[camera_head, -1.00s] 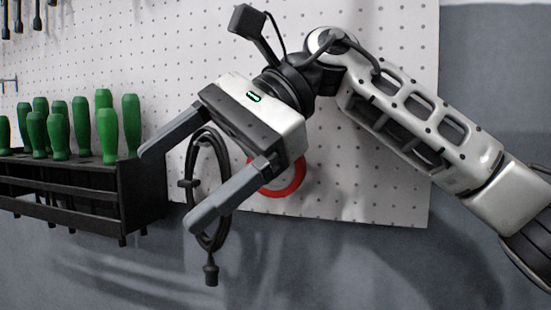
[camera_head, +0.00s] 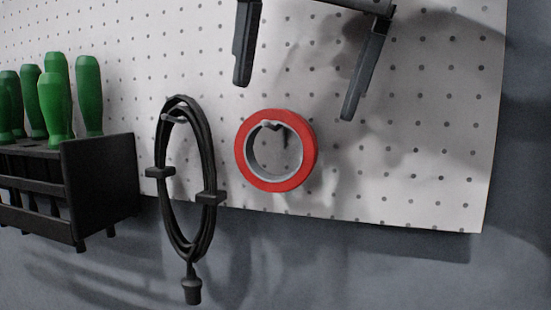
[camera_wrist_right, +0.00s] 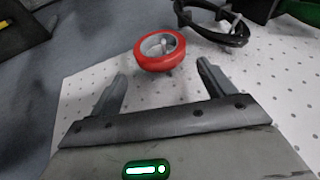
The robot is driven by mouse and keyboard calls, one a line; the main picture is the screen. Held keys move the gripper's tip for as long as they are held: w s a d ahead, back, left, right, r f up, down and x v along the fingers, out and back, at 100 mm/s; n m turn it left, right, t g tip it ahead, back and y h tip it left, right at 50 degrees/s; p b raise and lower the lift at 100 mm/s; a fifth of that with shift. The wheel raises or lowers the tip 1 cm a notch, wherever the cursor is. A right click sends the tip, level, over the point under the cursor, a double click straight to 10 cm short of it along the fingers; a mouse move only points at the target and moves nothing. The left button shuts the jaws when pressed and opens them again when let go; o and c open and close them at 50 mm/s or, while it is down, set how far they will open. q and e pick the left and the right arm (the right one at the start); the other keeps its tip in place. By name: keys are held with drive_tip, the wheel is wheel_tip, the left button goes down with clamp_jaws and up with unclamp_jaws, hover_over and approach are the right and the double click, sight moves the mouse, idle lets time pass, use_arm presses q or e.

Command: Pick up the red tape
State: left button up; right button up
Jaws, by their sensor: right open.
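The red tape (camera_head: 304,150) is a ring with a pale inner core. It hangs on a peg of the white pegboard in the head view, right of the coiled black cable. It also shows in the right wrist view (camera_wrist_right: 149,62), beyond the fingertips and between their lines. My right gripper (camera_head: 296,100) is above the tape in the head view, its two fingers pointing down and spread apart. The right wrist view shows the same open fingers (camera_wrist_right: 162,70) with nothing between them. My left gripper is not in view.
The coiled black cable (camera_head: 163,200) hangs on the pegboard (camera_head: 420,150) close to the tape's left. A black rack (camera_head: 100,188) with several green-handled screwdrivers (camera_head: 88,95) is farther left. The board right of the tape is bare. Its lower edge is just below the tape.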

sight(281, 127)
drive_tip(key=shift+s+x, duration=0.15)
drive_tip(key=shift+x, duration=1.65)
drive_tip(key=shift+s+x, duration=0.15)
drive_tip(key=shift+x, duration=1.65)
drive_tip(key=shift+a, duration=0.2)
drive_tip(key=c, duration=0.7)
